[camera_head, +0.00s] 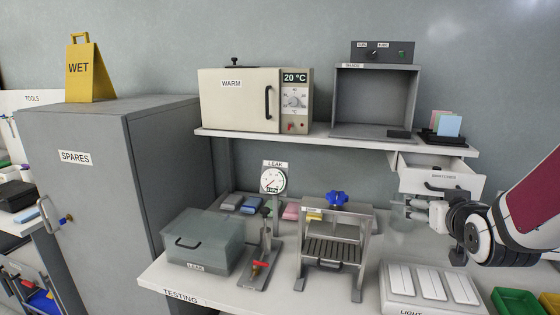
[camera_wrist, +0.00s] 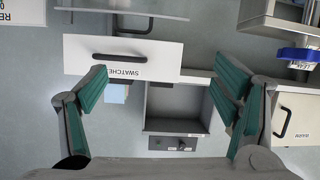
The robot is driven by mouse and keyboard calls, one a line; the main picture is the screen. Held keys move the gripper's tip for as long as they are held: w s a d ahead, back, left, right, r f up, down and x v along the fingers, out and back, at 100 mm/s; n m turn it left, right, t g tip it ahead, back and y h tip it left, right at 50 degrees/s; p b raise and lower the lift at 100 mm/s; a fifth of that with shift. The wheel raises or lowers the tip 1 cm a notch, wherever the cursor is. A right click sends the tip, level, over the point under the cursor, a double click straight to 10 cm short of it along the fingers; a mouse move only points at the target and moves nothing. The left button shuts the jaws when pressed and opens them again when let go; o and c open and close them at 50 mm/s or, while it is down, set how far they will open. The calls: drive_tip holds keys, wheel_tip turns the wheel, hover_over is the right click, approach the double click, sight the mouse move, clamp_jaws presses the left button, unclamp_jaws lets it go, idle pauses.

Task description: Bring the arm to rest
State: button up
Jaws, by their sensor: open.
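My arm (camera_head: 497,232) reaches in from the right edge in the head view. My gripper (camera_head: 408,207) points left, above the bench and in front of the swatches drawer. In the wrist view my gripper (camera_wrist: 160,85) has its green-padded fingers spread wide, with nothing between the pads. The white swatches drawer (camera_head: 456,180) hangs under the shelf and stands pulled out. Its front also shows in the wrist view (camera_wrist: 155,62), which looks upside down, beyond the fingers.
The bench holds a leak tank (camera_head: 205,240), a gauge (camera_head: 273,180), a press with a blue knob (camera_head: 337,198) and a light box (camera_head: 430,287). The shelf (camera_head: 320,139) above carries a warming oven (camera_head: 240,100) and an open shade booth (camera_head: 375,100). A grey cabinet (camera_head: 90,170) stands left.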

drive_tip(key=s+a+n+g+y, duration=0.1)
drive_tip(key=s+a+g, duration=0.3)
drive_tip(key=s, duration=0.9)
drive_tip(key=s+a+g+y, duration=0.2)
drive_tip(key=s+a+g, duration=0.2)
drive_tip(key=s+a, duration=0.6)
drive_tip(key=s+r, duration=0.1)
drive_tip(key=s, duration=0.3)
drive_tip(key=shift+s+a+n+g, duration=0.25)
drive_tip(key=shift+a+n+g, duration=0.1)
drive_tip(key=shift+n+g, duration=0.05)
